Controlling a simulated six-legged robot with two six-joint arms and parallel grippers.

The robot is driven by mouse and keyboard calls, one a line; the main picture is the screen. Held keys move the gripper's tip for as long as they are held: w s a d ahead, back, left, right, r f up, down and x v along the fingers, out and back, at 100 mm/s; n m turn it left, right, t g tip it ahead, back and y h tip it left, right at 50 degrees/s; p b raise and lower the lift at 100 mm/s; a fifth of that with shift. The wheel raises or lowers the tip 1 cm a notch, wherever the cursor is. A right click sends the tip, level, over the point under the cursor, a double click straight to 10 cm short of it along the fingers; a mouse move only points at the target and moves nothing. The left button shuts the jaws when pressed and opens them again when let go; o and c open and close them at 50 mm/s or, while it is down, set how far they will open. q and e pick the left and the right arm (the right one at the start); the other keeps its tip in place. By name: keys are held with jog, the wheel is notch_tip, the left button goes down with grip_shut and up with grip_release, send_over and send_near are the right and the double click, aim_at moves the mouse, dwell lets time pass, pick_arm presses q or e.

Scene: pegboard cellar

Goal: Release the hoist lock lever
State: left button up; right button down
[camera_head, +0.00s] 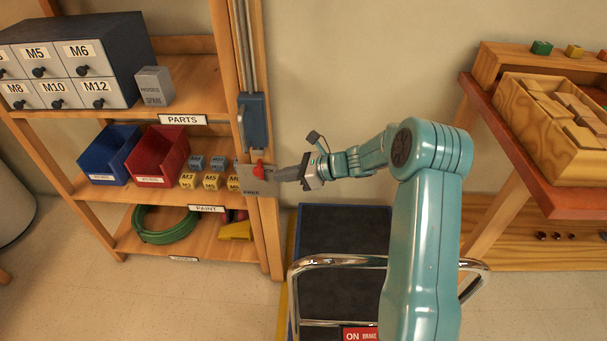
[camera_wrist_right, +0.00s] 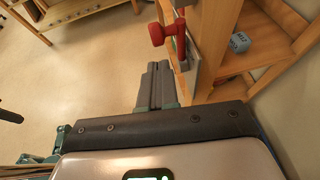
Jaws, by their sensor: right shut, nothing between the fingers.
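The red lever (camera_head: 258,168) sits on a grey plate (camera_head: 247,183) marked FREE, on the shelf's right upright. In the right wrist view the lever (camera_wrist_right: 170,33) shows a round red knob and a red arm sticking out from the plate (camera_wrist_right: 193,49). My right gripper (camera_head: 278,174) is shut and empty, its fingers level with the plate and just right of the lever. In the wrist view its fingertips (camera_wrist_right: 158,65) lie just below the knob; whether they touch the lever I cannot tell. My left gripper is out of view.
A blue housing (camera_head: 254,121) with vertical rails is above the lever. The shelf (camera_head: 190,98) left of it holds drawers, bins and small blocks. A dark-topped cart (camera_head: 343,232) with a chrome rail stands below my right arm. A wooden bench (camera_head: 560,200) is at right.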

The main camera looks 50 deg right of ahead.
aim_at(259, 170)
jog(key=shift+w+a+r, duration=0.15)
jog(key=shift+w+a, duration=0.2)
jog(key=shift+w, duration=0.25)
jog(key=shift+w+a+r, duration=0.1)
jog(key=shift+w+a, duration=0.25)
jog(key=shift+w, duration=0.2)
jog(key=w+a+r+g+h+p, duration=0.1)
jog(key=g+p, duration=0.1)
jog(key=p, duration=0.5)
jog(key=shift+w+a+r+h+p, duration=0.3)
jog(key=shift+w+r, duration=0.05)
jog(key=shift+w+a+f, duration=0.1)
jog(key=shift+w+a, duration=0.05)
jog(key=shift+w, duration=0.05)
jog(key=shift+w+a+f, duration=0.15)
jog(key=shift+w+a, duration=0.05)
jog(key=shift+w, duration=0.15)
jog(key=shift+s+d, duration=0.1)
jog(key=shift+s, duration=0.05)
